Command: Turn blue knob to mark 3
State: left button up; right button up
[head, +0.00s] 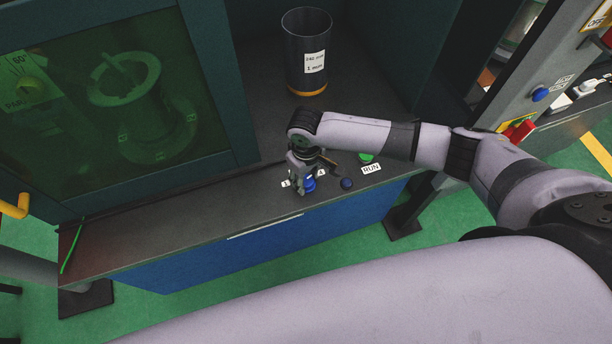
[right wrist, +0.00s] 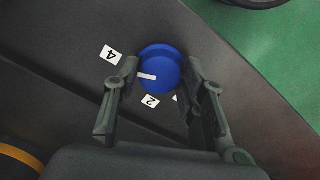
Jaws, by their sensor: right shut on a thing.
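The blue knob (head: 308,184) sits on the dark worktop near its front edge, and it also shows in the right wrist view (right wrist: 168,66). Its white pointer line points left in the right wrist view, between the mark 4 label (right wrist: 110,54) and the mark 2 label (right wrist: 150,101), toward one finger. I see no mark 3 label there; the finger covers that spot. Another white label is mostly hidden by the other finger. My right gripper (head: 302,166) is shut on the knob, one finger on each side. My left gripper is not in view.
A dark cylinder (head: 307,60) stands behind. A tinted window panel (head: 95,100) is at left. A red part (head: 522,130) is at right.

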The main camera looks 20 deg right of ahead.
jog(key=shift+r, duration=0.1)
jog(key=shift+r+n+p, duration=0.1)
jog(key=shift+n+p, duration=0.65)
jog(key=shift+n, duration=0.25)
jog(key=shift+n+p, duration=0.45)
jog(key=shift+n, duration=0.35)
jog(key=shift+n+p, duration=0.5)
jog(key=shift+n, duration=0.7)
jog(key=shift+n+p, duration=0.35)
jog(key=shift+n, duration=1.05)
jog(key=o, duration=1.2)
jog(key=shift+c, duration=0.2)
